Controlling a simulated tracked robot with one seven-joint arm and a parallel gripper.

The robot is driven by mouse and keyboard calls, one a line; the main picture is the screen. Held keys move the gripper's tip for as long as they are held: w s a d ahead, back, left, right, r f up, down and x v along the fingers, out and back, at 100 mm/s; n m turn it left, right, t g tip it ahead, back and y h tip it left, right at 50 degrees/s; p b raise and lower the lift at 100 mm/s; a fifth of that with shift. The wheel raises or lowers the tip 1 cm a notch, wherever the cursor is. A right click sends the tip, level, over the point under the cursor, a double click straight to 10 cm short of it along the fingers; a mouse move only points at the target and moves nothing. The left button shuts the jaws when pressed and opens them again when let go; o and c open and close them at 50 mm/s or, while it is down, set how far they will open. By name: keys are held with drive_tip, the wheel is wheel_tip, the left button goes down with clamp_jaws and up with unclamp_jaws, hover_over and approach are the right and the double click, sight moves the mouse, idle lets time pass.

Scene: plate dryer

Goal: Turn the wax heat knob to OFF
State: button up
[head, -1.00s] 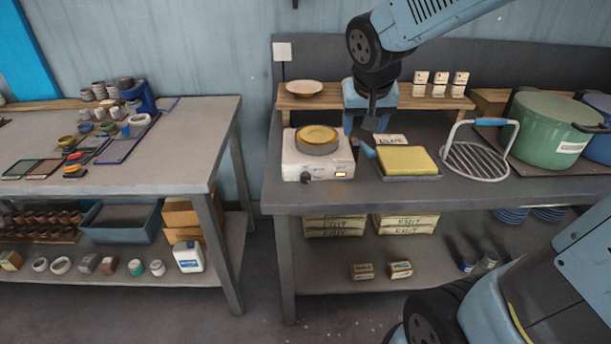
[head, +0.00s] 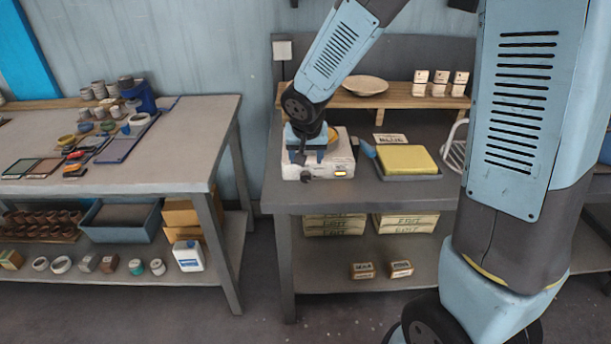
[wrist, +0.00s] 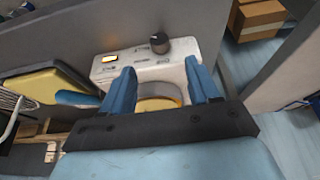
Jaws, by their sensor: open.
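The white wax heater (head: 343,168) sits on the bench near its left end, with a lit amber indicator (wrist: 109,58) on its front. Its dark round knob (head: 306,177) also shows in the wrist view (wrist: 158,44), with small labels around it, too small to read. I cannot tell the knob's setting. My gripper (head: 306,156) is open and points down over the heater, hiding most of the pan of yellow wax (wrist: 157,104). In the wrist view, the blue fingers (wrist: 162,78) are apart with nothing between them, and the knob shows beyond the fingertips, not between them.
A yellow slab on a tray (head: 407,161) and a blue-handled tool (head: 369,150) lie right of the heater. A wooden shelf (head: 415,101) with a bowl (head: 365,86) and small cards runs behind. My arm hides the bench's right part. An open gap separates the left table (head: 185,160).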

sight(304, 176)
drive_tip(key=x, duration=1)
drive_tip(key=shift+w+f, duration=0.15)
drive_tip(key=shift+f, duration=0.05)
drive_tip(key=shift+c, duration=0.3)
drive_tip(key=c, duration=1)
drive_tip(key=shift+o, duration=0.2)
drive_tip(key=shift+a+h, duration=0.15)
drive_tip(key=shift+h, duration=0.35)
drive_tip(key=shift+a+f+n+h, duration=0.15)
drive_tip(key=shift+n+h, duration=0.35)
drive_tip(key=shift+h, duration=1.1)
